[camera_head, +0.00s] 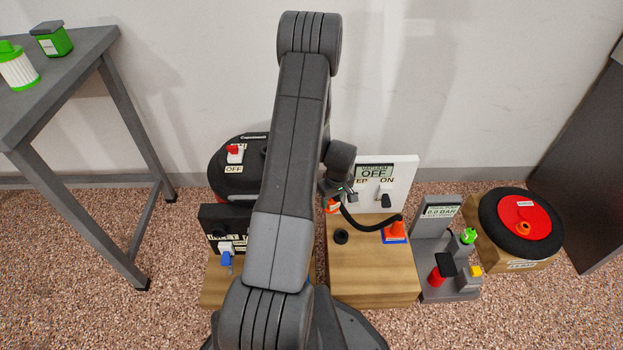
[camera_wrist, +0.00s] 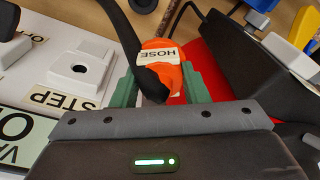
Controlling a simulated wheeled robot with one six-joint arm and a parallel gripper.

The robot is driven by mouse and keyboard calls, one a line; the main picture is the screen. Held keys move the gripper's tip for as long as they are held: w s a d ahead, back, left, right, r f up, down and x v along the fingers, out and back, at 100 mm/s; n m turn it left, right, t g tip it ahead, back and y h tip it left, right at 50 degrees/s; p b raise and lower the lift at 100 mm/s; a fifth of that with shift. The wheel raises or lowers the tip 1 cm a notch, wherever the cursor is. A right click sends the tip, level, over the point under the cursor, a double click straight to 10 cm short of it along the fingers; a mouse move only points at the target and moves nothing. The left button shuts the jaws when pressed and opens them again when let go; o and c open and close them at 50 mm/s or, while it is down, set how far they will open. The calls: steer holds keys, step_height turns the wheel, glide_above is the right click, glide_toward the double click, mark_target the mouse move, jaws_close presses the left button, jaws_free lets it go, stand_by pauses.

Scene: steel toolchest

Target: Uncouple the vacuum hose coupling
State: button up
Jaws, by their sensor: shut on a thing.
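The orange vacuum hose coupling (camera_wrist: 168,76) carries a white HOSE label and sits between the green fingers of my gripper (camera_wrist: 158,92) in the wrist view. My gripper is shut on it. The black hose (camera_wrist: 122,32) leads away from it. In the head view, the coupling (camera_head: 333,206) shows just below my gripper (camera_head: 338,194), left of the white vacuum panel (camera_head: 402,172). The hose (camera_head: 372,226) curves right to an orange cone (camera_head: 397,231) on a blue base. The coupling's far end is hidden, so I cannot tell whether it is joined to anything.
A wooden box (camera_head: 372,275) stands below the hose. A black machine (camera_head: 232,180) stands left, partly behind my arm. A grey stand (camera_head: 447,287) with coloured parts and a black-and-red reel (camera_head: 521,224) are at right. A grey table (camera_head: 75,75) is at far left.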

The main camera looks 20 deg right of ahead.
steer(key=s+d+f, duration=0.3)
steer(key=f, duration=0.1)
steer(key=shift+s+d+f+b, duration=0.2)
steer(key=shift+s+b, duration=0.1)
steer(key=shift+s, duration=0.1)
steer(key=shift+b, duration=0.45)
step_height(320, 180, down, 6)
steer(key=b, duration=0.5)
steer(key=shift+r, duration=0.1)
steer(key=shift+b, duration=0.75)
stand_by(0.4)
steer(key=shift+f, duration=1.5)
stand_by(0.5)
steer(key=o, duration=1.2)
